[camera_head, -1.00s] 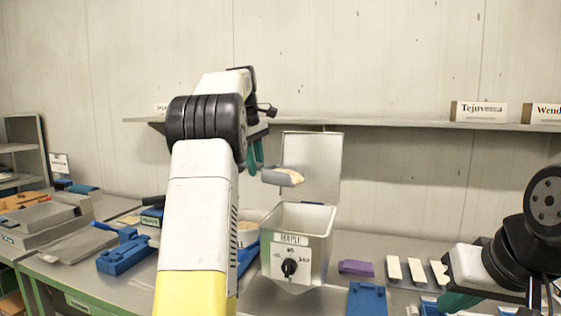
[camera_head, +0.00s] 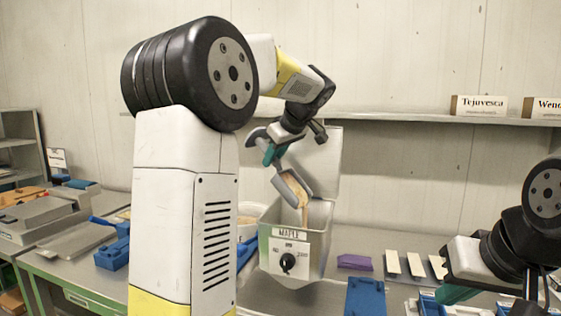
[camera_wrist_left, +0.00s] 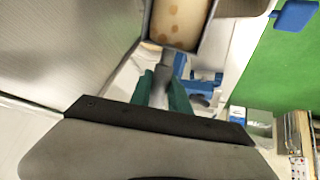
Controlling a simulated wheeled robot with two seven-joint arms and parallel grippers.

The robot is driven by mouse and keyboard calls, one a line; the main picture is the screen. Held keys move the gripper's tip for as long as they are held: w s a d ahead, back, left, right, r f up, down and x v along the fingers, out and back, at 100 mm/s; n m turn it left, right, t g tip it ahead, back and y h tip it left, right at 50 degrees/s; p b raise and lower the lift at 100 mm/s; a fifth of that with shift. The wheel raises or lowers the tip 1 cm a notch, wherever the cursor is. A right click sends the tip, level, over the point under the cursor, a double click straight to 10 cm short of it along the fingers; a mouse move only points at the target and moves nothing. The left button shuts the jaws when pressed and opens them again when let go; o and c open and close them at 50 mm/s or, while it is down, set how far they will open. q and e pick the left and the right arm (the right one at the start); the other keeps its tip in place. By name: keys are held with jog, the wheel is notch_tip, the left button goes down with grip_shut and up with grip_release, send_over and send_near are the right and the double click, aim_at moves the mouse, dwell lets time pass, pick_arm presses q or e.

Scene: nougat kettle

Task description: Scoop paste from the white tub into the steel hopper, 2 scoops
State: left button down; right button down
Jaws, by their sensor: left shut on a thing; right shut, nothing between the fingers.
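The steel hopper (camera_head: 325,245) stands on the bench with its lid (camera_head: 325,150) open. Its front shows a MAPLE label and a black knob. My left gripper (camera_head: 274,153) is shut on the handle of a grey scoop (camera_head: 291,190) above the hopper. The scoop is tilted steeply, and tan paste (camera_head: 305,213) runs from its lip into the hopper. The left wrist view shows tan residue in the scoop (camera_wrist_left: 180,22). The white tub (camera_head: 246,231) is left of the hopper, partly hidden by my left arm. My right gripper (camera_head: 455,294) is shut and empty at the lower right.
A blue block (camera_head: 365,298), a purple piece (camera_head: 354,262) and several pale bars (camera_head: 416,264) lie right of the hopper. Blue tools (camera_head: 113,253) and a grey case (camera_head: 40,219) are at the left. A wall shelf (camera_head: 430,117) with boxes (camera_head: 480,105) runs behind.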

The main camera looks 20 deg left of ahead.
pick_arm(q)
jog(key=s+d+r+m+t+y, duration=0.1)
jog(key=s+d+r+t+y, duration=0.1)
jog(key=d+y, duration=0.2)
jog(key=s+d+r+t+y, duration=0.2)
jog(key=d+y, duration=0.3)
jog(key=d, duration=0.3)
jog(key=shift+s+r+m+t+y, duration=0.3)
jog(key=shift+r+m+t, duration=0.15)
jog(key=shift+r, duration=0.25)
notch_tip(320, 180, up, 5)
jog(key=n+g+h, duration=0.1)
jog(key=g+h, duration=0.1)
jog(key=h, duration=0.3)
jog(key=n+g+h, duration=0.1)
jog(key=g+h, duration=0.2)
jog(key=h, duration=0.3)
jog(key=n+g+h, duration=0.1)
jog(key=g+h, duration=0.2)
jog(key=h, duration=0.2)
jog(key=shift+h, duration=0.4)
jog(key=shift+s, duration=0.15)
